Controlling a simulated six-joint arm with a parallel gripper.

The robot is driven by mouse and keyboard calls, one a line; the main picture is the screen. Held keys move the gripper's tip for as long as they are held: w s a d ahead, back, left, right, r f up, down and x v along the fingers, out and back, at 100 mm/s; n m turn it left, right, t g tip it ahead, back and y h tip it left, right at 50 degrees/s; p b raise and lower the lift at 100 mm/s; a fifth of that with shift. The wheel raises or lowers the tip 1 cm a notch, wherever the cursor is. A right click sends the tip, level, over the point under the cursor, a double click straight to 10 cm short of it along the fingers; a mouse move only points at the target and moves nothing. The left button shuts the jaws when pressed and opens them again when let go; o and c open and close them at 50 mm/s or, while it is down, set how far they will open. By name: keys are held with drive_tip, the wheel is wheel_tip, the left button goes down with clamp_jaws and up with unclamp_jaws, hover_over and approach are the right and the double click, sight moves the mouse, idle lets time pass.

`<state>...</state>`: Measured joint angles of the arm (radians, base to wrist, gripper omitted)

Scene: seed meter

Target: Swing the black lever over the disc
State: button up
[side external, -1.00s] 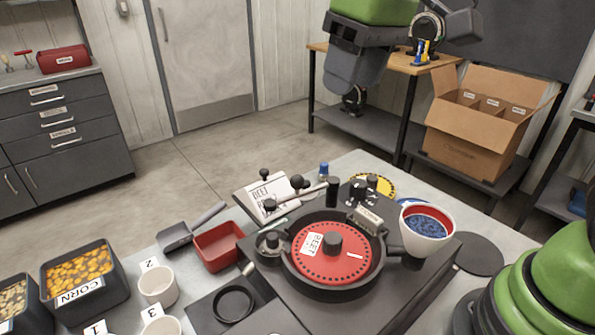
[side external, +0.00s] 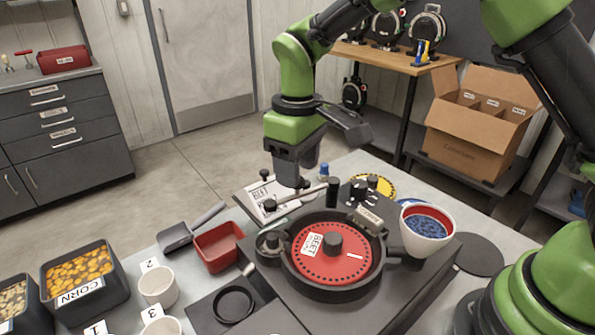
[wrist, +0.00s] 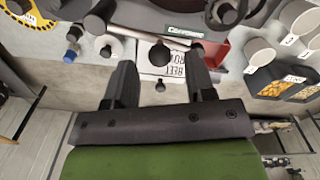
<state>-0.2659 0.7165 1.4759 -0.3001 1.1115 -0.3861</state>
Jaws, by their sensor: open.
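The red disc (side external: 318,270) labelled BEET lies in a round black housing (side external: 330,292) on the seed meter. A pale rod (side external: 302,198) runs from a black post (side external: 333,190) to a dark knob (side external: 270,205) left of the disc; I cannot tell surely whether it belongs to the black lever. My gripper (side external: 300,183) points down over this area, behind the disc, and hides part of it. In the wrist view my gripper (wrist: 160,82) is open, with a black knob (wrist: 160,55) and a smaller knob (wrist: 160,86) seen between its fingers. I cannot tell whether either touches.
A white BEET card (side external: 256,196) lies below the gripper. A cup of blue seed (side external: 428,226) stands right of the disc. A red tray (side external: 216,246), a corn bin (side external: 84,275) and white cups (side external: 158,285) are at left. A blue-capped item (side external: 324,170) stands behind.

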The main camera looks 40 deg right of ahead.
drive_tip(key=shift+f, duration=0.85)
clamp_jaws()
